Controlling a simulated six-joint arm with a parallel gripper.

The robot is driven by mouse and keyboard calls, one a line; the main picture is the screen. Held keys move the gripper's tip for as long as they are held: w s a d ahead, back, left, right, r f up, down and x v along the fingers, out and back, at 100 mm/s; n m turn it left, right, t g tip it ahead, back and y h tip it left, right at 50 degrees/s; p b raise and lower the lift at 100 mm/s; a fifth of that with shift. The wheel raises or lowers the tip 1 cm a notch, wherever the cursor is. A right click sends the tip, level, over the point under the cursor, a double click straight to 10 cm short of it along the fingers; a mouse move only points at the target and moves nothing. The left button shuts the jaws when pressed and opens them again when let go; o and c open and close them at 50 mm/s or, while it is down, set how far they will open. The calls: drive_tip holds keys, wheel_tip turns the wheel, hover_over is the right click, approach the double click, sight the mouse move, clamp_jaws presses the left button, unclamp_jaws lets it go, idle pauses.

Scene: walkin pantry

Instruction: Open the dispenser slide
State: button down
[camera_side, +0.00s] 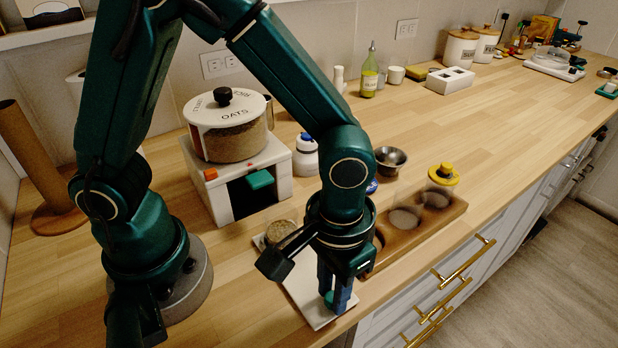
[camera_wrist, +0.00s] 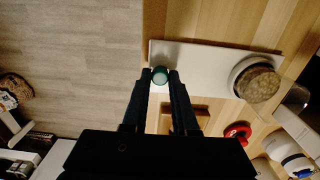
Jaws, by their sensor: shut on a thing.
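The dispenser (camera_side: 262,155) is a white stand with a clear oats jar (camera_side: 228,140) on top, in the side view. A green slide tab (camera_side: 260,179) shows in its dark front opening. My gripper (camera_side: 334,297) is in front of and to the right of the dispenser, apart from the tab, pointing down at the near end of a white board (camera_side: 305,300). Its fingers are shut on a small round green knob (camera_wrist: 160,75), seen between the fingertips in the wrist view. Whether the knob is fixed to the board is hard to tell.
A round container of oats (camera_side: 281,232) stands at the board's far end, also in the wrist view (camera_wrist: 257,83). A wooden holder (camera_side: 425,220) with a yellow-lidded jar (camera_side: 442,176) lies to the right. A metal bowl (camera_side: 390,160) stands behind. The counter's front edge is close to my gripper.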

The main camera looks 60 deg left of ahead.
drive_tip(key=shift+w, duration=0.1)
drive_tip(key=c, duration=1)
unclamp_jaws()
drive_tip(key=shift+r, duration=2.6)
drive_tip(key=shift+s+a+r+t, duration=0.55)
drive_tip(key=shift+a+r+t, duration=0.65)
drive_tip(key=shift+a, duration=1)
drive_tip(key=shift+s+a+r+t, duration=0.65)
drive_tip(key=shift+a+r, duration=0.9)
drive_tip(key=shift+a, duration=0.6)
drive_tip(key=shift+s+a+r+t, duration=0.5)
drive_tip(key=shift+a+r+t, duration=0.7)
drive_tip(key=shift+a, duration=1)
